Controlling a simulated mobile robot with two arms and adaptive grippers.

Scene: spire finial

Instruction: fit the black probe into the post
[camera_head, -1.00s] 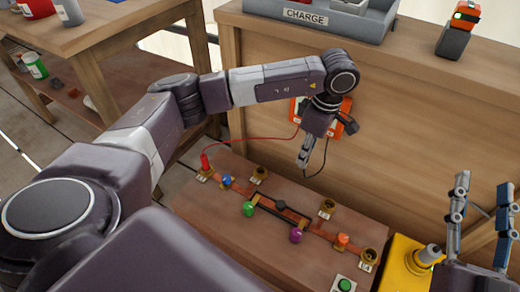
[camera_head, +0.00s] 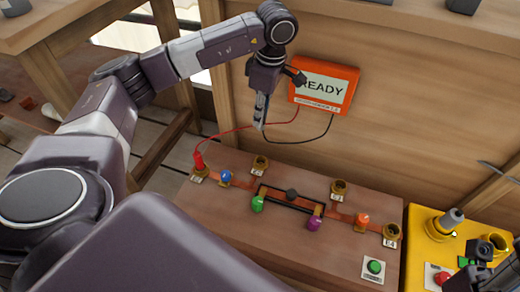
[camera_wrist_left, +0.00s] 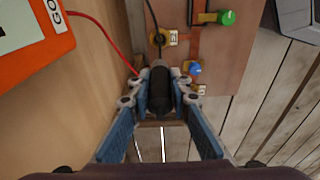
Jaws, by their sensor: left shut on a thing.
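My left gripper (camera_head: 261,112) is shut on the black probe, above the back of the wooden block. In the left wrist view the black probe (camera_wrist_left: 160,92) lies between the finger pads. The brass posts stand on the block: a post labelled E2 (camera_head: 260,163), a post labelled E3 (camera_head: 338,188) and a post labelled E4 (camera_head: 391,231). The E2 post also shows in the left wrist view (camera_wrist_left: 158,39), beyond the probe and apart from it. A red probe (camera_head: 198,160) stands in the leftmost post. Part of my right arm shows at lower right; its fingers are not clear.
An orange meter (camera_head: 325,86) reading READY is on the wooden panel; red and black leads run from it. Blue (camera_head: 226,177), green (camera_head: 257,204), purple (camera_head: 314,223) and orange (camera_head: 362,219) knobs rise from the block. A yellow box (camera_head: 420,240) stands to its right.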

